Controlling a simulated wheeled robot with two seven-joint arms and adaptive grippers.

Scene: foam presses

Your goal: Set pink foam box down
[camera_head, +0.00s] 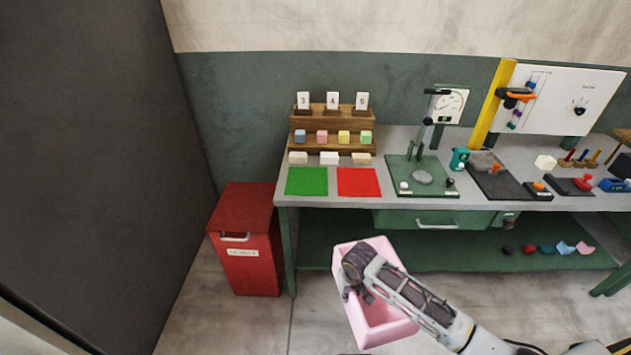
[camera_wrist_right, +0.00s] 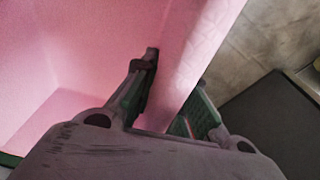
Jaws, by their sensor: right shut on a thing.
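The pink foam box (camera_head: 385,325) is an open-topped box, held in the air in front of the workbench and tilted in the head view. My right gripper (camera_head: 357,284) is shut on one wall of the box. In the right wrist view the box (camera_wrist_right: 60,60) fills the left side, and the fingers of my right gripper (camera_wrist_right: 168,112) sit on either side of its wall, one inside and one outside. The inside looks empty where it shows; the arm hides part of it. My left gripper is not seen.
The grey workbench (camera_head: 460,204) has green (camera_head: 306,181) and red (camera_head: 359,182) mats at its left end and a press (camera_head: 422,174) behind its front edge. A lower green shelf (camera_head: 450,258) holds small coloured pieces. A red bin (camera_head: 245,245) stands left of the bench. Bare floor (camera_head: 310,325) lies in front.

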